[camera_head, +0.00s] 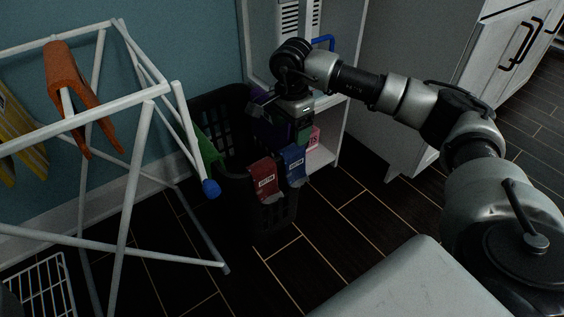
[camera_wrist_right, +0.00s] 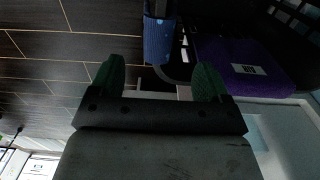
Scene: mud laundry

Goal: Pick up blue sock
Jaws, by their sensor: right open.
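The blue sock (camera_head: 294,163) hangs over the front rim of the dark laundry basket (camera_head: 270,222), with a light label on it. It also shows at the top of the right wrist view (camera_wrist_right: 158,40), ahead of the space between the fingers. My right gripper (camera_head: 296,128) is just above and behind the sock in the head view. Its green fingers are apart and empty in the right wrist view (camera_wrist_right: 160,78). I cannot tell whether it touches the sock. My left gripper is not in view.
A red sock (camera_head: 263,178) hangs beside the blue one. A purple cloth (camera_wrist_right: 235,68) lies close to the gripper. A white drying rack (camera_head: 132,185) with orange and yellow cloths stands left. A white shelf (camera_head: 326,140) stands behind the basket.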

